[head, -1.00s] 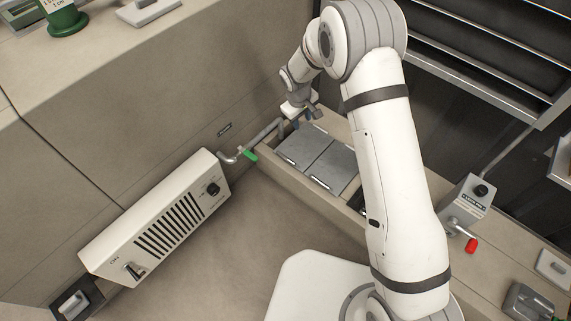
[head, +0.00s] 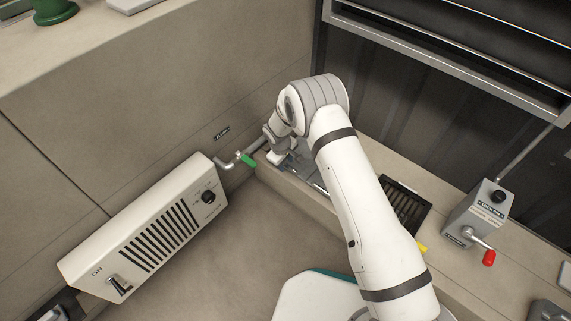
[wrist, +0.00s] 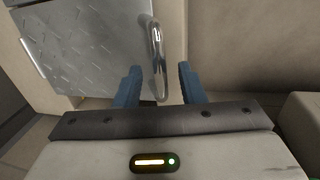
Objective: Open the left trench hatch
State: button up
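A grey metal hatch plate (wrist: 90,45) with a raised tread pattern fills the left of the wrist view. A shiny bar handle (wrist: 156,48) stands beside its right edge. My gripper (wrist: 160,84) is open, with one blue finger on each side of the handle's lower end. I cannot tell whether either finger touches it. In the head view only a grey sliver of the trench hatches (head: 303,172) shows.
A green-handled valve (head: 247,160) is on the wall pipe close to my wrist. A white vented unit (head: 150,225) stands left. Right of my arm are a dark grating (head: 404,207), a yellow-tipped part (head: 421,247) and a grey box with a red-tipped lever (head: 488,258).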

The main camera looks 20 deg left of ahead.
jog(key=shift+f, duration=0.1)
grip_shut()
dwell(0.3)
